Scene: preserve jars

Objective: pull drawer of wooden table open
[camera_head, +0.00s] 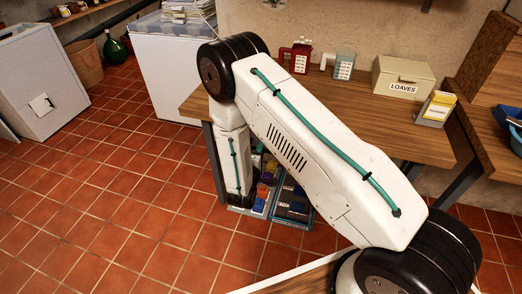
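The wooden table (422,133) stands against the wall in the middle and right of the view, with dark legs. My white arm with a teal cable crosses in front of it and hides much of its front. No drawer front or handle shows. My arm bends down at a black joint near the table's left corner, and a white link hangs down in front of the table's left end. My gripper is not visible, so its opening and what it touches cannot be seen.
On the table stand a red jug (300,57), a grey-green measuring jug (344,66), a "LOAVES" box (403,78) and a small box with yellow (437,107). Crates (294,203) with coloured things sit below. A white chest (170,75) stands left. Tiled floor (120,200) is clear at left.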

